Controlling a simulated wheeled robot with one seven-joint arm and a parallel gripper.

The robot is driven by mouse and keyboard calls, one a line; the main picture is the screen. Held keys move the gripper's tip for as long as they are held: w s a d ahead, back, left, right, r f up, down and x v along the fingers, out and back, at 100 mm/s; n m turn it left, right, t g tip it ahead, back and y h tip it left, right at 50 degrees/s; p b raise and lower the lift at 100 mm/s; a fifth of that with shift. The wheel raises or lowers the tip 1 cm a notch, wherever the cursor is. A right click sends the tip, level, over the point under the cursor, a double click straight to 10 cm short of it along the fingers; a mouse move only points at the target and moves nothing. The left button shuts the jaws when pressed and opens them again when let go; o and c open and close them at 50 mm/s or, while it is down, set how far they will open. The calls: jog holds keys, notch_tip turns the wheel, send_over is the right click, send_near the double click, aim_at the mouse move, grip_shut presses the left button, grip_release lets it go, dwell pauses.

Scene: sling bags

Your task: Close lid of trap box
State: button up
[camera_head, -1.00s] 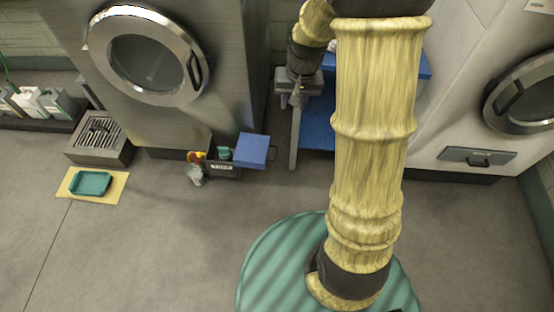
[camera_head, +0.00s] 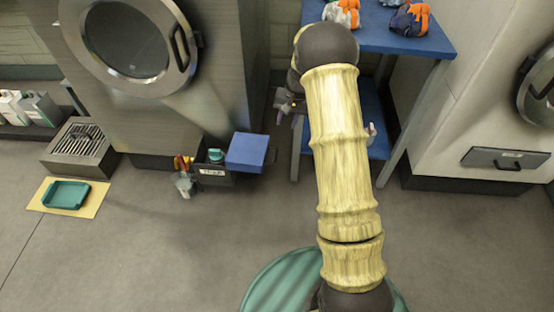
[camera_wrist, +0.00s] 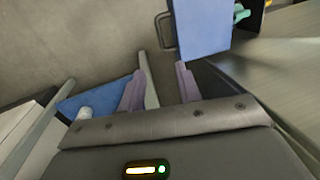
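The trap box (camera_head: 214,176) is a dark, labelled box on the floor in front of the left machine. Its blue lid (camera_head: 246,152) stands open on the box's right side. In the wrist view the lid (camera_wrist: 201,26) is at the top, with a dark handle (camera_wrist: 163,31) on its left edge. My gripper (camera_head: 284,106) is above and to the right of the lid, apart from it. In the wrist view its two purple fingers (camera_wrist: 159,78) are spread with nothing between them. Part of the box shows dark beyond the lid.
A blue table (camera_head: 375,38) with orange-and-dark bags (camera_head: 410,18) stands right of my gripper; its leg and lower shelf are close. Small items, including a grey cup (camera_head: 184,184), stand left of the box. A teal tray (camera_head: 66,195) lies farther left. The front floor is clear.

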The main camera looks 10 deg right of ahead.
aim_at(276, 154)
dwell(0.3)
jog(key=a+f+b, duration=0.1)
jog(key=f+b, duration=0.1)
jog(key=f, duration=0.3)
jog(key=w+a+f+b, duration=0.1)
jog(key=f+b, duration=0.1)
jog(key=f, duration=0.4)
jog(key=a+f+b, duration=0.1)
jog(key=f+b, duration=0.1)
jog(key=f, duration=0.4)
jog(key=shift+w+a, duration=0.1)
jog(key=shift+w, duration=0.05)
grip_shut()
